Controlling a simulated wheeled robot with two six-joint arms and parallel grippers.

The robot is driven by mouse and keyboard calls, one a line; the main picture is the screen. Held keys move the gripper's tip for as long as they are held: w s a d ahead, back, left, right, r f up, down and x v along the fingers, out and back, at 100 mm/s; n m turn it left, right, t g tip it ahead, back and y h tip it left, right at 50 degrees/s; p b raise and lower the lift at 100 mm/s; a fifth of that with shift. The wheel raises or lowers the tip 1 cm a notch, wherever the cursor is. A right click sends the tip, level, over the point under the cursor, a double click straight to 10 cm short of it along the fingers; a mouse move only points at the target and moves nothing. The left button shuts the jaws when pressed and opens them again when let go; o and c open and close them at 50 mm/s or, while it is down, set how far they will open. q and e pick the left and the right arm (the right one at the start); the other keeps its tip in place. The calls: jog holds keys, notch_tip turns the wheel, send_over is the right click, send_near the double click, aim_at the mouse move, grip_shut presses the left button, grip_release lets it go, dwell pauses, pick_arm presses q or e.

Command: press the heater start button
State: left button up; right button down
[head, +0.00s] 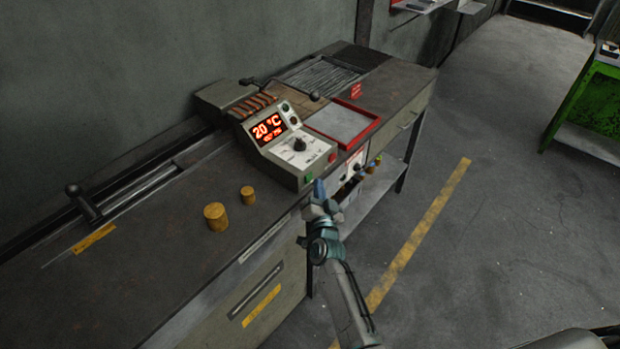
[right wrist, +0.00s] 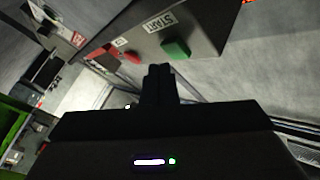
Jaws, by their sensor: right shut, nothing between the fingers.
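The heater control box (head: 288,146) stands on the bench with a lit red display reading 20 °C and a black knob. Its green start button (head: 309,178) is low on the front face. In the right wrist view the green button (right wrist: 175,49) sits beside a START label, with a red button (right wrist: 132,57) to its left. My right gripper (head: 319,188) is shut and empty, just in front of the box near the green button. In the wrist view its fingertips (right wrist: 158,72) are just below and left of the green button, apparently apart from it. My left gripper is not in view.
A lever (head: 82,202) stands at the far left. The floor (head: 480,230) right of the bench is clear.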

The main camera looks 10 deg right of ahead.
jog(key=shift+w+a, duration=0.1)
jog(key=shift+w, duration=0.05)
dwell(0.7)
jog(key=shift+w+a, duration=0.2)
jog(key=shift+w+a, duration=0.2)
jog(key=shift+w, duration=0.1)
dwell(0.7)
dwell(0.4)
jog(key=shift+s+d, duration=0.5)
jog(key=shift+s, duration=0.15)
jog(key=shift+s, duration=0.1)
jog(key=s+d, duration=0.1)
jog(key=s, duration=0.1)
jog(key=s+d+p, duration=0.1)
jog(key=d, duration=0.1)
jog(key=shift+s, duration=0.4)
jog(key=shift+f, duration=0.1)
dwell(0.4)
